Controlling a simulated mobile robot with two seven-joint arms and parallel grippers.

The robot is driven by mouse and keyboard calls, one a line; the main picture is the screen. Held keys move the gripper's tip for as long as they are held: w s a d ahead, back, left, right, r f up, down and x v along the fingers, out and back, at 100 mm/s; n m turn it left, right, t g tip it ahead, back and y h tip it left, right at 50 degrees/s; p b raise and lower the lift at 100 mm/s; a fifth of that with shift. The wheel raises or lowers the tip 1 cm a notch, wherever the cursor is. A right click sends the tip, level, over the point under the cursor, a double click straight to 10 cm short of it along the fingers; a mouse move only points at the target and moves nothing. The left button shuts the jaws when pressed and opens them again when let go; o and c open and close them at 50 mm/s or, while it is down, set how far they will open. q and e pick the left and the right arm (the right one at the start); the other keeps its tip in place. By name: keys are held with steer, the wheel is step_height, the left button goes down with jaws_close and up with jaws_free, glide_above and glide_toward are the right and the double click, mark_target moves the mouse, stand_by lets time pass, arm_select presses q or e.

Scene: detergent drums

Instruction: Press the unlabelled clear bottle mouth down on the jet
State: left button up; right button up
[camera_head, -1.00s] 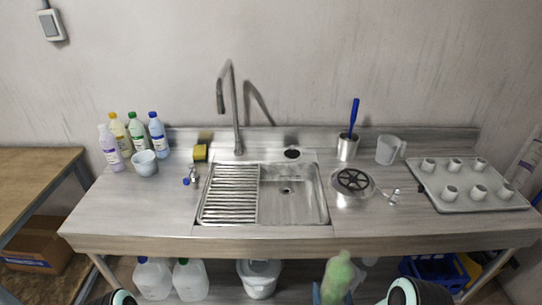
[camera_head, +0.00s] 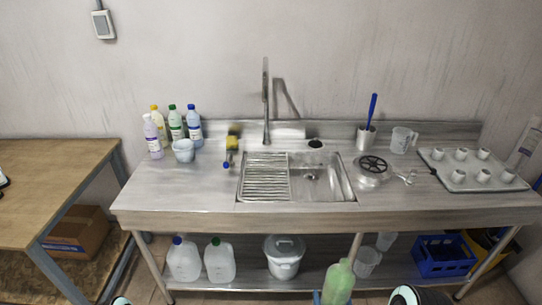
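The jet looks to be the round steel rinser (camera_head: 374,165) with a black spoked grid, set on the counter right of the sink; nothing stands on it. I cannot pick out an unlabelled clear bottle on the counter. The bottles at the back left, purple (camera_head: 153,138), yellow (camera_head: 158,122), green (camera_head: 176,124) and blue (camera_head: 194,127), appear to bear labels. A pale green bottle (camera_head: 338,283) stands upright in the foreground at the bottom edge, its base cut off; I see no clear label on it. Neither gripper shows; only rounded parts of my arms show at the bottom edge.
The sink (camera_head: 325,180) has a ribbed drainer and a tall tap (camera_head: 266,105). Jugs, a bucket (camera_head: 285,258) and a blue crate (camera_head: 442,256) fill the lower shelf.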

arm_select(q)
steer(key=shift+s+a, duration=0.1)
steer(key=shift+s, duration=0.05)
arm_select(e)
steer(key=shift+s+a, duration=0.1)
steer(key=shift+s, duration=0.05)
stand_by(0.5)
arm_select(q)
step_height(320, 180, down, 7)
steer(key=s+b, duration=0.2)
steer(key=b, duration=0.4)
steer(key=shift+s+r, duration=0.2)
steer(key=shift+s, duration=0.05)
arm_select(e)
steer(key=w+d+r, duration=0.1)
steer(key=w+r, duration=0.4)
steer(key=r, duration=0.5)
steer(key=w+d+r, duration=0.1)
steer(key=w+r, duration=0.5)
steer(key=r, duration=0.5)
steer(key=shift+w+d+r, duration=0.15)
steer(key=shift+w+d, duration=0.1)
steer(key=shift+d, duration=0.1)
